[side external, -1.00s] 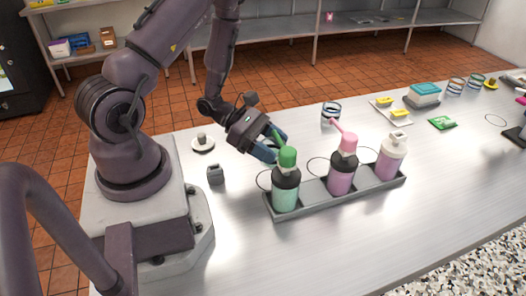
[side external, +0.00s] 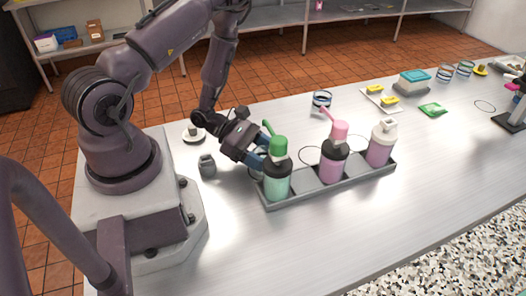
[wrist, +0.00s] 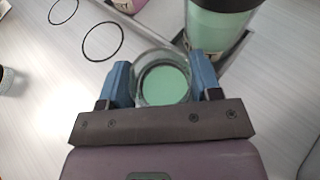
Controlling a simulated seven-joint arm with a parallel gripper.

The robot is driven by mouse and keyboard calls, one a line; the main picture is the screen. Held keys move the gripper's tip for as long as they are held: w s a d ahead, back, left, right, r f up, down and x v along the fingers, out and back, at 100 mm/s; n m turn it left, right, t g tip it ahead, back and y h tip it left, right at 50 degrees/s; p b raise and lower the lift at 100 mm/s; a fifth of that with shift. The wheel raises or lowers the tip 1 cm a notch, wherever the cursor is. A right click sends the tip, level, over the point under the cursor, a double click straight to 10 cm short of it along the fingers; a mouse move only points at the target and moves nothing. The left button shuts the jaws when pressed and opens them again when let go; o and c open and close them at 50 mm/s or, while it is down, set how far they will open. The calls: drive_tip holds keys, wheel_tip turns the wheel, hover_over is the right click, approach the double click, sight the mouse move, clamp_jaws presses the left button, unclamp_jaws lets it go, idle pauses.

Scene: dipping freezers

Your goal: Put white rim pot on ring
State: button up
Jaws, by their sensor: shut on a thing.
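My gripper (wrist: 162,80) is shut on a small round pot (wrist: 165,84) with a pale rim and a green top or filling. One blue finger presses on each side of it. In the side external view my gripper (side external: 257,160) is low behind the green-topped bottle, which hides the pot. Thin black rings are marked on the table: one ring (wrist: 103,22) is just ahead of the pot, and another ring (wrist: 52,18) is farther left in the wrist view. A further ring (side external: 485,101) lies on the far right of the table. I cannot tell whether the pot touches the table.
A grey tray (side external: 304,187) holds a green bottle (side external: 277,180), a pink bottle (side external: 332,165) and a white-topped bottle (side external: 381,146), close to my gripper. A small grey object (side external: 207,167) stands on the left. A glass (side external: 321,102) stands behind the tray. The front table is clear.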

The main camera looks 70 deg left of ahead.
drive_tip(key=shift+f, duration=0.35)
drive_tip(key=o, duration=1)
drive_tip(key=v, duration=1.3)
